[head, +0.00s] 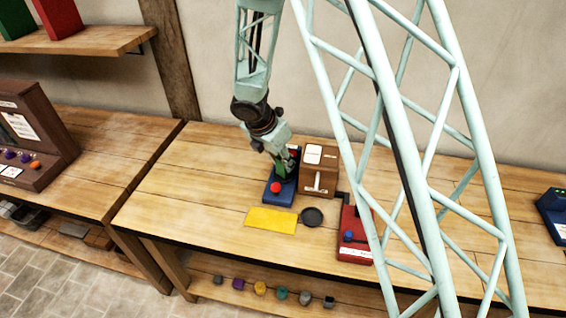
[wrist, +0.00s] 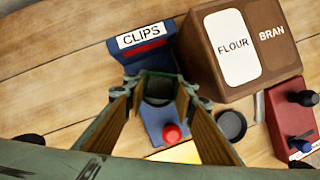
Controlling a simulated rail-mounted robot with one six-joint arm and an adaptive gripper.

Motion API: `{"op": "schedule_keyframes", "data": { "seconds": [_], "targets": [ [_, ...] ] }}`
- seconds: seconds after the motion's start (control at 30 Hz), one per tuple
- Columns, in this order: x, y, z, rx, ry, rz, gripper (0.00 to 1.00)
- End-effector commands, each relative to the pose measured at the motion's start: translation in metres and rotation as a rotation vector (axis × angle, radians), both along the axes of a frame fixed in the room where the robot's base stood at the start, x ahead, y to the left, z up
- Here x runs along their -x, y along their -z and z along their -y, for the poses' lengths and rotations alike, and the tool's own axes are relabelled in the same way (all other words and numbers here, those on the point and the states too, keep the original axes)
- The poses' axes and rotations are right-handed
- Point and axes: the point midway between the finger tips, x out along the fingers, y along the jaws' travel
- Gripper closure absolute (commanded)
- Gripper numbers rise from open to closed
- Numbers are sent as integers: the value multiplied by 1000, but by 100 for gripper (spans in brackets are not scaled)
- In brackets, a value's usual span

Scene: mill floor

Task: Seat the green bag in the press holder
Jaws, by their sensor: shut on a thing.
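My gripper (head: 284,168) is over the blue press (head: 278,194), which has a red knob and, in the wrist view, a white CLIPS label. In the wrist view my gripper (wrist: 157,84) is shut on a small dark green thing, which I take for the green bag (wrist: 158,90). It sits between the fingertips, over the middle of the blue press (wrist: 153,120), behind the red knob (wrist: 171,132). The fingers cover its sides. I cannot tell whether it touches the press or is inside its holder.
A brown box (head: 320,172) labelled FLOUR and BRAN stands close right of the press. A yellow mat (head: 270,220), a dark round dish (head: 312,216) and a red device (head: 352,245) lie in front and right. The bench (head: 180,185) is clear at left.

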Motion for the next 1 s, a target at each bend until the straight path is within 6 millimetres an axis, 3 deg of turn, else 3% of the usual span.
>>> {"op": "schedule_keyframes", "data": {
  "seconds": [1.0],
  "targets": [
    [0,9,0,0,0,0,89]
  ]
}}
